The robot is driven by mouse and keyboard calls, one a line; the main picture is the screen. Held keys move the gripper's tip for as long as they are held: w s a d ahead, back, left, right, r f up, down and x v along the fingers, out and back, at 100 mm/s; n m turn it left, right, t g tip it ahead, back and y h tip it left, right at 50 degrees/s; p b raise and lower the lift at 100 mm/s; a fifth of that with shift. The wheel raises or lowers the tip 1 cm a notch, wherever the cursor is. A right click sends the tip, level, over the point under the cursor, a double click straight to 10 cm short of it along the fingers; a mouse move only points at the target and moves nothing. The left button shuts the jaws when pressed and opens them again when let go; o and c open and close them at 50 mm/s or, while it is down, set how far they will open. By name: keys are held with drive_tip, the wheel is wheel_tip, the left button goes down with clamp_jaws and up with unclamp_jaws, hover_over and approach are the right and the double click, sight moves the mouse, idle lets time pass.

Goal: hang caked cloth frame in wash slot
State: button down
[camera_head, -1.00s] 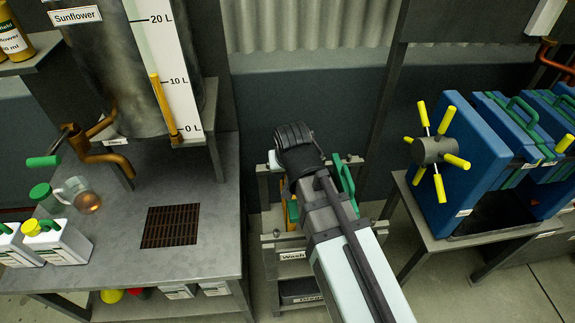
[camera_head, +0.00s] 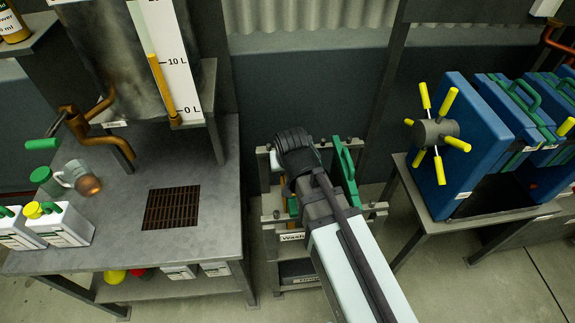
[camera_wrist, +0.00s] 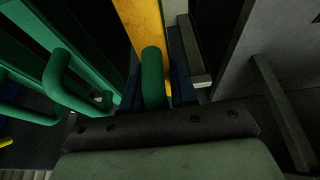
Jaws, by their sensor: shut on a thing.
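The caked cloth frame has a green handle (camera_wrist: 152,78) and a yellow-orange face (camera_wrist: 141,25) in the wrist view. My gripper (camera_wrist: 153,92) is shut on this handle, with a dark finger on each side. In the head view my arm hides the gripper and most of the held frame. The wash rack (camera_head: 270,218), labelled "Wash", stands on the floor below my wrist. Whether the held frame sits inside a slot is hidden. Another green frame (camera_head: 345,174) stands upright in the rack, right of my wrist; green frames (camera_wrist: 75,80) also show at left in the wrist view.
A grey workbench (camera_head: 125,220) with a drain grate (camera_head: 171,208) stands left of the rack. A filter press with blue plates (camera_head: 468,150) and a yellow-handled wheel (camera_head: 435,133) stands on a table at right. A grey wall (camera_wrist: 235,65) is close at right in the wrist view.

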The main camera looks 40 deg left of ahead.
drive_tip(key=shift+f, duration=0.1)
drive_tip(key=c, duration=0.8)
unclamp_jaws()
drive_tip(key=v, duration=1.4)
